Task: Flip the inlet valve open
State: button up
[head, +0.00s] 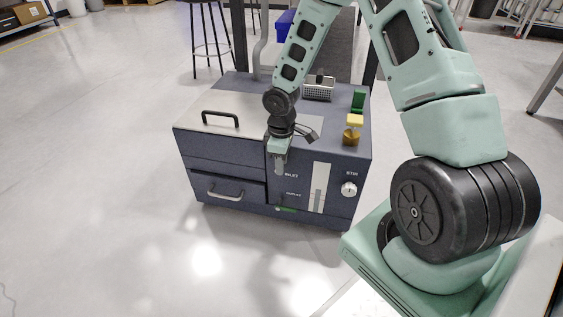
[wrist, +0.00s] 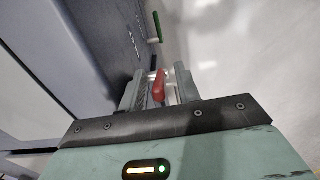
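The dark blue machine box (head: 225,152) stands on the floor, with INLET and OUTLET labels on its front. My gripper (head: 279,168) points down at the front face, just left of the INLET label, and hides the inlet valve in the head view. In the wrist view my gripper (wrist: 158,88) is open, with a red valve handle (wrist: 158,86) between its two fingers. Gaps show beside the handle; whether a finger touches it I cannot tell. A green handle (wrist: 156,26) lies beyond it, near the OUTLET label, and shows low on the front in the head view (head: 286,209).
A STIR knob (head: 349,189) and a pale vertical strip (head: 318,187) are right of the labels. A drawer handle (head: 226,190) juts out at left. On top are a black handle (head: 220,119), a metal basket (head: 319,88) and a yellow-topped part (head: 353,124). Floor at left is clear.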

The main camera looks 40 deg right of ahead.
grip_shut()
jog(key=p, duration=0.1)
jog(key=g+h+p, duration=0.1)
jog(key=p, duration=0.1)
jog(key=shift+w+a+r, duration=0.25)
jog(key=shift+a+r, duration=0.05)
jog(key=shift+r, duration=0.05)
jog(key=shift+w+f+g+h+p, duration=0.1)
jog(key=shift+w+g+h+p, duration=0.15)
jog(key=shift+g+p, duration=0.4)
jog(key=shift+f+h, duration=0.1)
jog(key=shift+h, duration=0.15)
grip_release()
